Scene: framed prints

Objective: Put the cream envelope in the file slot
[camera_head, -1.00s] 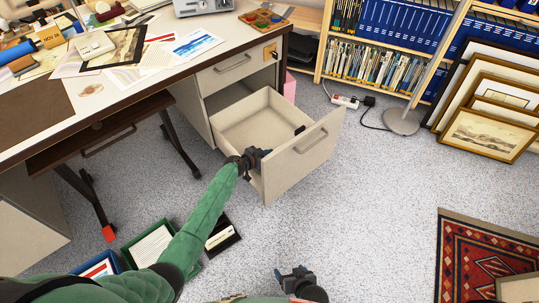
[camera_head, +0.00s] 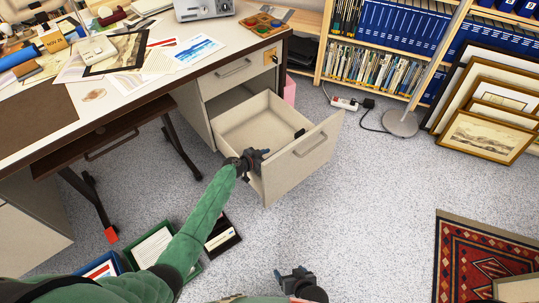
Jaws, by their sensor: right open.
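No cream envelope can be made out for certain; several papers lie on the desk (camera_head: 110,118). No file slot can be clearly identified. An open drawer (camera_head: 298,165) sticks out of the desk pedestal, and a small dark item (camera_head: 299,133) sits at its inner right side. My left gripper (camera_head: 262,157) is at the drawer's near left side, close to its front corner; its jaws are too small to tell open from shut. My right gripper (camera_head: 285,274) is open and empty, low over the carpet at the bottom of the view.
Framed prints (camera_head: 488,135) lean at the right by a bookshelf (camera_head: 375,60). A lamp base (camera_head: 401,123) and power strip (camera_head: 344,103) stand on the floor. A patterned rug (camera_head: 475,265) is at lower right. Carpet between is clear.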

